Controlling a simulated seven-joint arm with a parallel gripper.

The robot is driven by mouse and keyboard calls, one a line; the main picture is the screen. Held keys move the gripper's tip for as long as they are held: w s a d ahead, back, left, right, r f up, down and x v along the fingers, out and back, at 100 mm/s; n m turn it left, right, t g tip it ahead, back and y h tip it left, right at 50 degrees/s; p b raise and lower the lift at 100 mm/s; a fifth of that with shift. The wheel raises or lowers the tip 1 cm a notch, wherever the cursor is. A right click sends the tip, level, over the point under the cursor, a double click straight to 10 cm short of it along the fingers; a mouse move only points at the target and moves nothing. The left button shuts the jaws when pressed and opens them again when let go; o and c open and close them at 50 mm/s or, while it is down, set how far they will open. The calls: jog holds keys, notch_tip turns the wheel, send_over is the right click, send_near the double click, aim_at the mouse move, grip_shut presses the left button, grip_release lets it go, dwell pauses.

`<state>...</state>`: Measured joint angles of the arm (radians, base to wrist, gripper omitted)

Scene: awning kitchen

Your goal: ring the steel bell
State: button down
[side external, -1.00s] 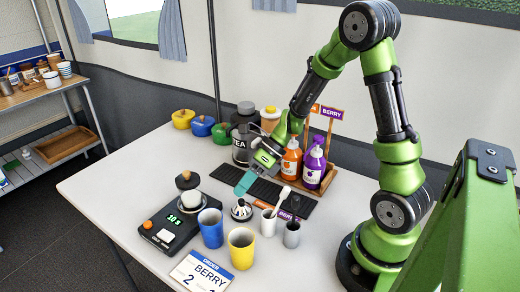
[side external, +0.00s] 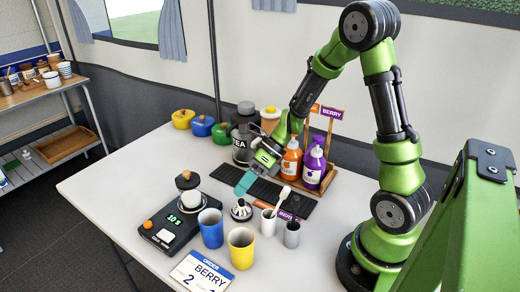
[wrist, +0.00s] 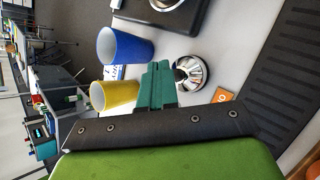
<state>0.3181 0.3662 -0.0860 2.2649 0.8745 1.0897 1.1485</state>
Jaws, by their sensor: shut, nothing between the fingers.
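The steel bell (side external: 241,212) is a small shiny dome with a dark base and a knob on top. It stands upright on the white table, between the blue cup and the white cup. In the wrist view the bell (wrist: 194,74) lies just right of the fingertips. My gripper (side external: 243,184) has teal fingers pressed together with nothing between them. In the side view its tips are above and behind the bell, apart from it. The wrist view also shows the shut fingers of my gripper (wrist: 157,84).
A blue cup (side external: 211,228) and a yellow cup (side external: 242,248) stand left and in front of the bell. A white cup (side external: 268,223) and a grey cup (side external: 291,235) stand right. A scale (side external: 165,236) is left. Orange (side external: 291,160) and purple (side external: 314,165) bottles stand behind.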

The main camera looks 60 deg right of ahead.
aim_at(245, 203)
jog(key=shift+f, duration=0.15)
jog(key=shift+f, duration=0.3)
jog(key=shift+f, duration=0.4)
dwell(0.7)
dwell(0.4)
jog(key=shift+r, duration=0.8)
jog(key=shift+r, duration=0.1)
notch_tip(245, 203, up, 5)
jog(key=shift+f, duration=0.1)
dwell(0.6)
